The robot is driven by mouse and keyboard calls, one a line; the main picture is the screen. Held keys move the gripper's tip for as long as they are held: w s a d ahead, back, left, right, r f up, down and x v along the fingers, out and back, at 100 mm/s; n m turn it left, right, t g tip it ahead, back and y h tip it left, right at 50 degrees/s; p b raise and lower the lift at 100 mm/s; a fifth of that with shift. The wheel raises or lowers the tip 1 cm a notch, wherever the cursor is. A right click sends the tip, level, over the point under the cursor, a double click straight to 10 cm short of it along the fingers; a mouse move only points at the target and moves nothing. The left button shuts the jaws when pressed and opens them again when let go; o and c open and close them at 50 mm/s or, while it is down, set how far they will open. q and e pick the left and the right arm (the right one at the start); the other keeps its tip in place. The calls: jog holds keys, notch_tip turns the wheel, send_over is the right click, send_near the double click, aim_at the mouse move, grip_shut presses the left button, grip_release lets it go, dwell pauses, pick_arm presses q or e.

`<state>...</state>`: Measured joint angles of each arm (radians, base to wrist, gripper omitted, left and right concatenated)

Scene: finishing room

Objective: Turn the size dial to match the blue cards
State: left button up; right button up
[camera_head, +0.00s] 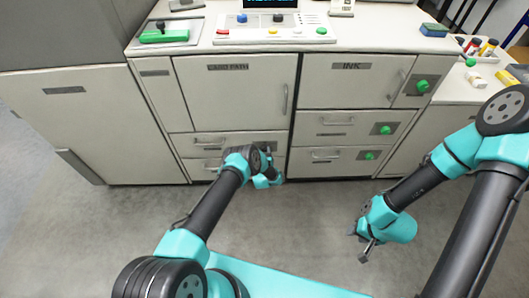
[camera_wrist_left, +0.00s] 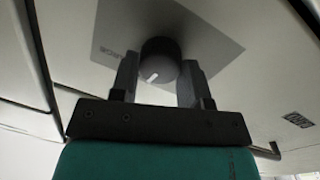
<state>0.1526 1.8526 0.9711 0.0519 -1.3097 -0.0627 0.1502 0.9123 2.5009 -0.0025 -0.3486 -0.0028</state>
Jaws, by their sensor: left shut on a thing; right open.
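In the left wrist view, a round dark dial (camera_wrist_left: 158,61) with a white pointer mark sits on a grey plate (camera_wrist_left: 214,48) on a pale cabinet face. Lettering beside it is too unclear to read, so I cannot confirm it is the size dial. My left gripper (camera_wrist_left: 160,75) is shut on the dial, one finger on each side. In the head view, my left gripper (camera_head: 270,178) is low at the cabinet's lower drawers and hides the dial. My right gripper (camera_head: 362,246) is open and empty above the floor, away from the cabinet. I cannot make out any blue cards.
The CARD PATH door (camera_head: 237,95) and INK door (camera_head: 350,82) are shut. Green knobs (camera_head: 422,86) line the cabinet's right side. A control panel (camera_head: 275,30) with coloured buttons is on top. A blue block (camera_head: 433,30) lies at the top right. The grey floor (camera_head: 310,225) is clear.

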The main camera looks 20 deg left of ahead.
pick_arm(q)
jog(key=m, duration=0.4)
jog(key=shift+d+m+g, duration=0.1)
jog(key=shift+m+g, duration=0.3)
jog(key=shift+m, duration=1.4)
jog(key=shift+w, duration=0.1)
jog(key=o, duration=0.9)
jog(key=shift+s, duration=0.2)
jog(key=v, duration=1.7)
jog(key=shift+d, duration=0.2)
